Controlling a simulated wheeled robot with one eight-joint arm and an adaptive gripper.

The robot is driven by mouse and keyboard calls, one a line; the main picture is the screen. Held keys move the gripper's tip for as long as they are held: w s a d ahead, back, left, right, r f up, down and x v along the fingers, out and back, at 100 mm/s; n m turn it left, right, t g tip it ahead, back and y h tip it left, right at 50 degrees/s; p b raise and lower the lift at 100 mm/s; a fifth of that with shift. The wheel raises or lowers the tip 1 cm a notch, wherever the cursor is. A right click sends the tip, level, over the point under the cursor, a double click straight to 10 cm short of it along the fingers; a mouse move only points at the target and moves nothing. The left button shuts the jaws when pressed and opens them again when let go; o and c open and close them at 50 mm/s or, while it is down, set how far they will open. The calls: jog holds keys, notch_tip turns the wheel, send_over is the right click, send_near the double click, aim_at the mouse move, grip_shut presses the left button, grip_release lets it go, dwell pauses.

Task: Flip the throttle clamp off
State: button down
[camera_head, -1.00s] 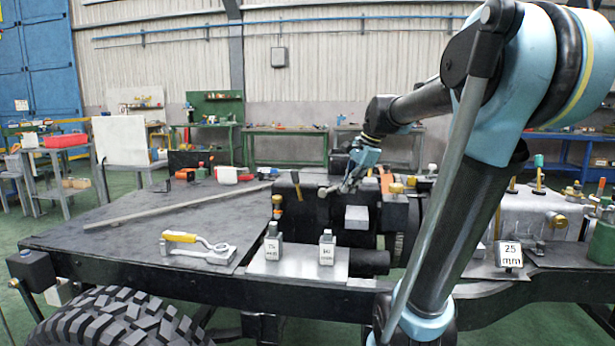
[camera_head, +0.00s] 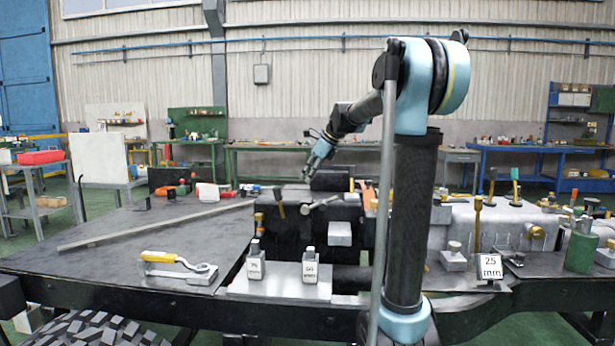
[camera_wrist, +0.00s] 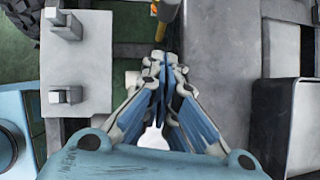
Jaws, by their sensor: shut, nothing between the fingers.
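A yellow-handled clamp (camera_head: 172,262) lies on the dark deck at left; no label marks it as the throttle clamp. My gripper (camera_head: 309,178) is above this block, apart from the yellow-handled clamp. In the wrist view, my gripper (camera_wrist: 162,62) is shut and empty, its fingertips close together. A yellow handle (camera_wrist: 169,18) shows just beyond the fingertips; whether they touch it is unclear.
A long grey bar (camera_head: 155,226) lies across the deck. A "25 mm" sign (camera_head: 490,266) and a green cylinder (camera_head: 580,252) stand at right.

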send_near(280, 203)
jog(key=d+f, duration=0.2)
jog(key=d, duration=0.1)
jog(key=shift+w+a+f, duration=0.15)
jog(key=shift+w+a, duration=0.1)
jog(key=shift+a, duration=0.4)
jog(key=shift+w+a+f, duration=0.15)
jog(key=shift+w+a, duration=0.05)
jog(key=shift+a, duration=0.5)
jog(key=shift+w+a+f, duration=0.15)
jog(key=shift+w+a, duration=0.1)
jog(key=shift+a, duration=0.4)
jog(key=shift+w+a+r, duration=0.15)
jog(key=shift+a, duration=0.95)
